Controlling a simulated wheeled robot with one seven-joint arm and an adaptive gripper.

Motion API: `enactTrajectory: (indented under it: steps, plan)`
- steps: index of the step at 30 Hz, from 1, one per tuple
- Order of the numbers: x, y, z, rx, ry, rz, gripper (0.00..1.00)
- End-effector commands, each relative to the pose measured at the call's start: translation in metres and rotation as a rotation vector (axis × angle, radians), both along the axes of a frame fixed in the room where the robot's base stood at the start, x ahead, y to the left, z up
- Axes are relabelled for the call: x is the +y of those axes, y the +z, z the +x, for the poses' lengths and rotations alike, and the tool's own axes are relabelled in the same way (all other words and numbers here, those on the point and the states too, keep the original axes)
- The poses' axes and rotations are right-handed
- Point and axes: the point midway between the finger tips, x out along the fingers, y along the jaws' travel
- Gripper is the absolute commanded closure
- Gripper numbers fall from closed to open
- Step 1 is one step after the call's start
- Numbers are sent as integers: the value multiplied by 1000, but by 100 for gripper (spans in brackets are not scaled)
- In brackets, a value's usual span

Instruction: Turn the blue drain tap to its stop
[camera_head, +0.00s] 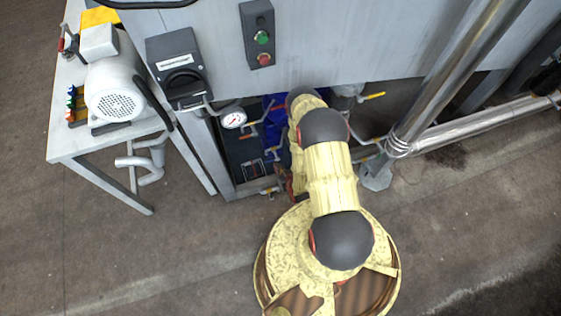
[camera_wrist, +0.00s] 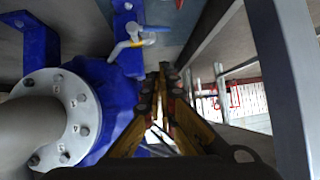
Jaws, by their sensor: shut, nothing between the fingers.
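A small metallic tap (camera_wrist: 131,42) shows at the top of the wrist view, in front of a blue bracket (camera_wrist: 124,14). Its lever reaches to the right; I cannot tell for certain whether it is the blue drain tap. My gripper (camera_wrist: 166,72) has yellow and dark fingers with their tips together, just below and right of this tap. Nothing is held, and a small gap shows between the tips and the tap. In the head view my own arm hides the gripper and much of the space under the cabinet.
A large blue flanged pipe (camera_wrist: 80,103) is close on the left in the wrist view, and a grey upright (camera_wrist: 283,75) is on the right. In the head view, a gauge (camera_head: 233,118), an orange-handled lever (camera_head: 250,135) and a yellow-handled valve (camera_head: 372,96) are near the arm.

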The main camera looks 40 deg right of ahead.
Motion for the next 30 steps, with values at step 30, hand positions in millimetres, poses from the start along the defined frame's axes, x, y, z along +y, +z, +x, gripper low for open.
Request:
enactTrajectory:
  steps: [30]
  plan:
    - [-17,-80,85,-14,-62,54,100]
